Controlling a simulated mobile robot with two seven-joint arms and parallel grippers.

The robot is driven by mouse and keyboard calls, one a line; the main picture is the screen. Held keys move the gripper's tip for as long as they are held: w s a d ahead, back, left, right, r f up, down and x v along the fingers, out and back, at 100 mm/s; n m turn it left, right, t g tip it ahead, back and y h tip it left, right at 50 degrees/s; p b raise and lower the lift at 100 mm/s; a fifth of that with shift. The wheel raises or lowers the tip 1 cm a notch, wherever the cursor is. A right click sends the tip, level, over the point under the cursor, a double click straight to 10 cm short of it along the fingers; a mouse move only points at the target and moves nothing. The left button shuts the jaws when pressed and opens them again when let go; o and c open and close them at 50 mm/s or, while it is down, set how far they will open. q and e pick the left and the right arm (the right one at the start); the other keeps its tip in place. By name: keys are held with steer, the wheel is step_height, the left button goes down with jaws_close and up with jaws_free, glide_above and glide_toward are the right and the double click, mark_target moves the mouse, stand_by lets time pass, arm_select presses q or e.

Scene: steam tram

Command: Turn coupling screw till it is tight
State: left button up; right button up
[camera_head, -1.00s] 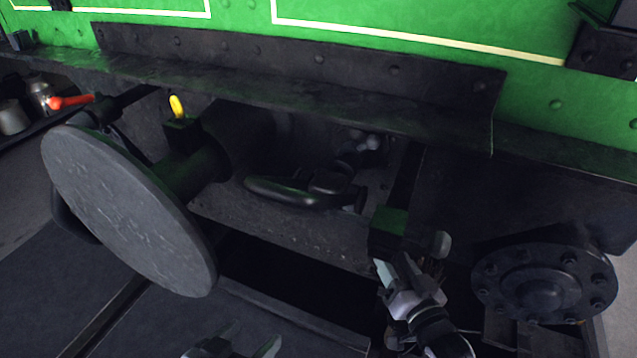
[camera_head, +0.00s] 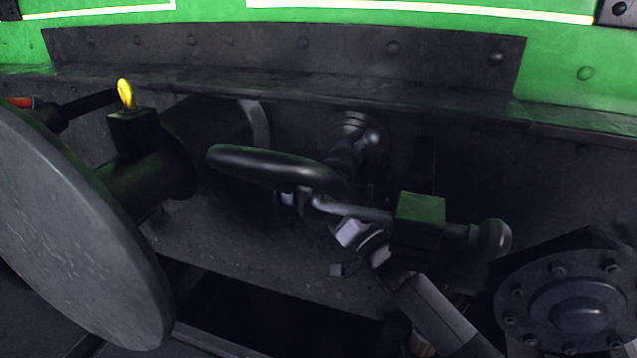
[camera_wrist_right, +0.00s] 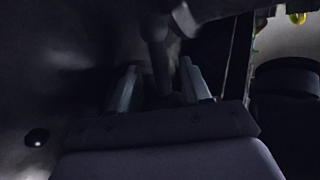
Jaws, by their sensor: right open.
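The coupling hangs from the dark beam in the head view. Its thick black loop (camera_head: 265,168) points left, and a jointed part (camera_head: 345,160) runs up to a round mount on the beam. A bar (camera_head: 355,211) runs right from the coupling through a square block (camera_head: 419,222) to a rounded knob (camera_head: 490,238). My right gripper (camera_head: 352,250) is just below this bar, left of the block. In the right wrist view my right gripper (camera_wrist_right: 160,80) is open, with a dark rod (camera_wrist_right: 158,55) between or just beyond its fingers. Contact cannot be told. My left gripper is out of view.
A bolted round flange (camera_head: 575,310) is at the lower right. The dark beam (camera_head: 280,65) overhangs the coupling.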

steer(key=b+x, duration=0.1)
steer(key=x, duration=0.2)
steer(key=shift+w+a+f, duration=0.1)
steer(key=shift+w, duration=0.05)
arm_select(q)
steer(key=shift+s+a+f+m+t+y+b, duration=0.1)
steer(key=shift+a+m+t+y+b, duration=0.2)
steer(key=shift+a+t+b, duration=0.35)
arm_select(e)
steer(key=shift+w+a+r, duration=0.35)
steer(key=shift+w, duration=0.15)
arm_select(q)
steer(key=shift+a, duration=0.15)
steer(key=shift+p, duration=0.3)
arm_select(e)
jaws_close()
